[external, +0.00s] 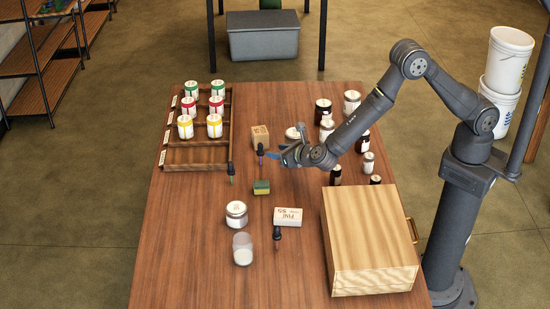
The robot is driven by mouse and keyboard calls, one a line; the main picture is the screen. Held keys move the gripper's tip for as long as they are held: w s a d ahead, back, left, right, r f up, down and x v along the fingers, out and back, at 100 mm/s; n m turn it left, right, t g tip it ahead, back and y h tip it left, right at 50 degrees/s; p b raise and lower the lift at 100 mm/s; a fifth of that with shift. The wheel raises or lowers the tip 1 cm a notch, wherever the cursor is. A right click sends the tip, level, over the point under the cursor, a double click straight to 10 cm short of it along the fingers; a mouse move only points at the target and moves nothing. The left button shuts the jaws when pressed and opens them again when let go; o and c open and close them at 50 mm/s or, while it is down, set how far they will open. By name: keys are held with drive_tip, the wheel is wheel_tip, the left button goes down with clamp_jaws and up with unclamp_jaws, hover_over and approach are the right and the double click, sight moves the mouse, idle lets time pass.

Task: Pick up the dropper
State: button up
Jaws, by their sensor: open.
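Three droppers with dark bulbs are in the external view. One dropper (260,153) with a purplish lower part stands at the tips of my gripper, in front of a small tan box. A second dropper (231,173) with a green lower part is further left. A third dropper (277,236) with a reddish lower part is nearer the front, by a white labelled block. My gripper (273,154) points left, with bluish fingertips, open. It is just right of the purplish dropper; I cannot tell whether this dropper is between the fingers or only close to them.
A wooden rack (195,155) with colour-banded jars stands at the back left. A green-yellow sponge (261,187), white block (288,216), jar (236,214) and glass (242,249) are nearer the front. Several jars and bottles (323,111) and a wooden box (368,240) occupy the right.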

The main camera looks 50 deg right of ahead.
sight(260, 151)
drive_tip(key=x, duration=0.9)
drive_tip(key=shift+w+r, duration=0.1)
drive_tip(key=shift+w, duration=0.3)
clamp_jaws()
